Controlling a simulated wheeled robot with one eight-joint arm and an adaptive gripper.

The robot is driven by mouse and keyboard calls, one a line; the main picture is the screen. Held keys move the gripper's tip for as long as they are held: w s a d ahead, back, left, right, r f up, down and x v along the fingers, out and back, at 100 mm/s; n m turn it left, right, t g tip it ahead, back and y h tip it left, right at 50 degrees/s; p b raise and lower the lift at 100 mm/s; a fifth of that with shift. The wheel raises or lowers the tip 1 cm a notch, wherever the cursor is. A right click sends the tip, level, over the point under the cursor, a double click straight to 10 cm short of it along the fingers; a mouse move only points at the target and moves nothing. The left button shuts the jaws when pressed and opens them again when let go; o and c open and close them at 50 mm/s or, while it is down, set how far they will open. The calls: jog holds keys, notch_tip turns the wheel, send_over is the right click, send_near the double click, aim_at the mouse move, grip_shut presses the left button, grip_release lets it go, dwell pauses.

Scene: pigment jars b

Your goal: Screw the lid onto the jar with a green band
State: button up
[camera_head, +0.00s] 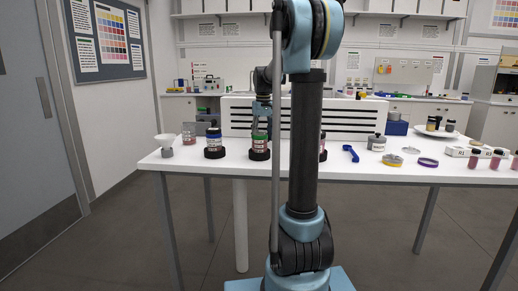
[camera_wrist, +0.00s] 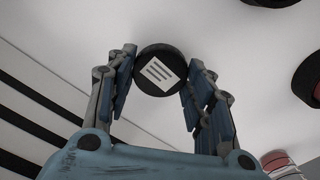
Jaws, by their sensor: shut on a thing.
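The jar with a green band (camera_head: 259,140) stands upright in a dark round holder (camera_head: 258,154) on the white table, left of my arm's column in the head view. My gripper (camera_head: 261,117) points down directly above this jar. In the wrist view my gripper (camera_wrist: 158,82) has its fingers on either side of a round black lid (camera_wrist: 160,70) with a white label on top, and is shut on it. The jar beneath the lid is hidden there. Whether the lid touches the jar's rim cannot be told from these frames.
Another jar (camera_head: 322,147) is partly behind my arm. A slatted white panel (camera_head: 345,117) stands behind.

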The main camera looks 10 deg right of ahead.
jog(key=shift+r, duration=1.7)
